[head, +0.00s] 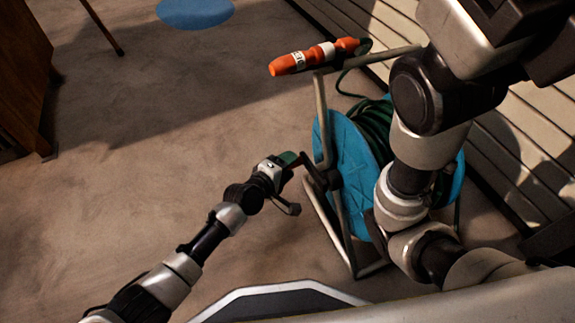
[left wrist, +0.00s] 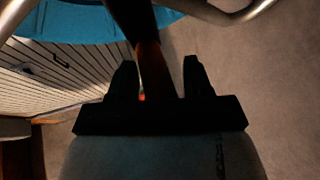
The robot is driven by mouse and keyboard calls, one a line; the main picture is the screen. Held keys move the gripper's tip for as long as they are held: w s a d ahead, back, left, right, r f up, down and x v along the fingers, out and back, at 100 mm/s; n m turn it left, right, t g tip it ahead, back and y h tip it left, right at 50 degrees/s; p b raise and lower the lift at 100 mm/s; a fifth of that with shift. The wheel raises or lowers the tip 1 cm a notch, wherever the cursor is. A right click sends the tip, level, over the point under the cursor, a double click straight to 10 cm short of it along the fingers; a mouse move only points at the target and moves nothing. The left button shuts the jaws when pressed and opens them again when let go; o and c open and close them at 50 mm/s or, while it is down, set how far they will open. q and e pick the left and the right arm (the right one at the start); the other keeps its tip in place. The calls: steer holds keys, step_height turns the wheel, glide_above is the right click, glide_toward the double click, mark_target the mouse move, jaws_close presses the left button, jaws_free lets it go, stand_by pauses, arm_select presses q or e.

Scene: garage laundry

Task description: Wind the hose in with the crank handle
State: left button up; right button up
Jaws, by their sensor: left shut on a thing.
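The hose reel (head: 347,165) has blue discs and stands in a grey tubular frame, with dark green hose (head: 374,128) wound on it. Its dark crank arm (head: 318,178) is on the left side and ends in a crank handle with a green end (head: 288,158). My left gripper (head: 285,180) is shut on the crank handle. The left wrist view shows the dark handle (left wrist: 154,70) between the fingers and the blue disc beyond. An orange nozzle (head: 288,64) lies near the top of the frame. My right arm covers part of the reel; its gripper is out of view.
Pale slatted boards (head: 520,145) run along the right, close behind the reel. A wooden cabinet (head: 22,75) stands at the far left. A round blue object (head: 195,12) is at the top. The brown floor left of the reel is clear.

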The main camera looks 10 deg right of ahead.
arm_select(q)
steer(key=shift+s+d+r, duration=0.1)
steer(key=shift+s+d, duration=0.05)
steer(key=shift+d, duration=0.15)
